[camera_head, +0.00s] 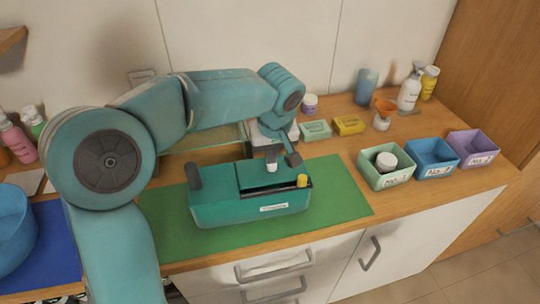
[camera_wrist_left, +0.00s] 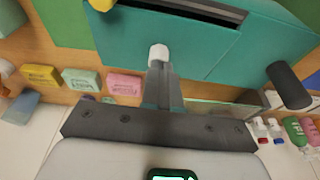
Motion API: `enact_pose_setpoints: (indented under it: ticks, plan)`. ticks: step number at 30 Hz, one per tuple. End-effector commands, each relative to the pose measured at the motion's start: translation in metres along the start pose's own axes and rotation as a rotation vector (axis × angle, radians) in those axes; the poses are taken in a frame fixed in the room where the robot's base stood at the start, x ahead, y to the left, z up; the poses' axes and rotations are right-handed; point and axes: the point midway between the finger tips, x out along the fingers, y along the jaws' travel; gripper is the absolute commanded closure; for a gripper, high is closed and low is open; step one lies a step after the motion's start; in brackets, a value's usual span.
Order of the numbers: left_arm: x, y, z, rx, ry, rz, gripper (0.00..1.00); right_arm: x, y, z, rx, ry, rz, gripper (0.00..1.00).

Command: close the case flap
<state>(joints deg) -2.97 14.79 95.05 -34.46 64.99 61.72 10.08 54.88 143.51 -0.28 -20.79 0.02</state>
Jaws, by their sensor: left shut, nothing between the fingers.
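The teal case (camera_head: 250,209) lies on the green mat with a dark grip at its left end and a yellow piece (camera_head: 302,181) at its right. Its flap (camera_head: 262,178) is on the top right half and looks nearly flat. A dark gap shows along its front edge; this gap is also in the wrist view (camera_wrist_left: 195,10). My left gripper (camera_head: 272,160) is shut and points down over the flap. My right gripper is not in view.
Green (camera_head: 385,180), blue (camera_head: 432,172) and purple bins stand to the right; the green one holds a white jar. Small boxes, bottles and a funnel stand behind. A blue bowl (camera_head: 14,230) is at far left. The green mat (camera_head: 345,198) is clear right of the case.

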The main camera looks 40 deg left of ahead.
Motion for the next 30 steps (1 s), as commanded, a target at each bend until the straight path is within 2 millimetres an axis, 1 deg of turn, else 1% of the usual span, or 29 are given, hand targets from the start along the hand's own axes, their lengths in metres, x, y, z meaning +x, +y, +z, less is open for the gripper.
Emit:
enact_pose_setpoints:
  ticks: [1, 5, 18, 27, 30]
  plan:
    - [0.008, 0.0, 0.004, 0.001, 0.015, 0.002, 1.0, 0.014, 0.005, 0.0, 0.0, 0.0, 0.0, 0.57]
    - [0.007, 0.0, 0.008, -0.001, 0.023, 0.001, 1.0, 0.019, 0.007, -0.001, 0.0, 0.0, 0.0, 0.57]
    - [0.003, 0.0, 0.008, -0.001, 0.021, 0.0, 1.0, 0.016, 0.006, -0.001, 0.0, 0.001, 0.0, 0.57]
    - [-0.011, 0.0, 0.005, 0.0, 0.021, 0.001, 1.0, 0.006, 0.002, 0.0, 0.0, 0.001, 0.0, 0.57]
    - [-0.012, 0.0, 0.004, 0.0, 0.021, 0.0, 1.0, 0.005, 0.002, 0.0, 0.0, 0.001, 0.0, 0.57]
